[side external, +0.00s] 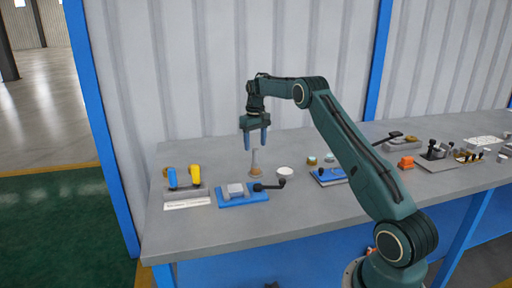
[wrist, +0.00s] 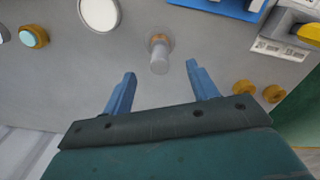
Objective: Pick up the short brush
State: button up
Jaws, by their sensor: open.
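The short brush (side external: 254,160) appears as a small upright piece with a pale grey handle and a brownish lower end, standing on the grey bench. My gripper (side external: 256,146) is above it with its two blue fingers pointing down. In the wrist view, the brush (wrist: 159,57) shows end-on, just beyond the gap between the fingertips of my gripper (wrist: 160,69). The gripper is open and empty. I cannot tell exactly how far the fingertips are above the handle.
A blue fixture with a black lever (side external: 243,196) sits in front of the brush. A holder with yellow and blue handles (side external: 186,187) is at left. A white round dish (side external: 285,171) stands close on the right. The bench (side external: 215,150) is clear behind.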

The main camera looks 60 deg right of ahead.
aim_at(255, 163)
jog(key=shift+f, duration=1.4)
jog(key=shift+f, duration=2.6)
jog(key=c, duration=1.1)
jog(key=shift+o, duration=0.2)
jog(key=shift+r, duration=0.2)
notch_tip(255, 163, up, 20)
jog(key=shift+f, duration=0.2)
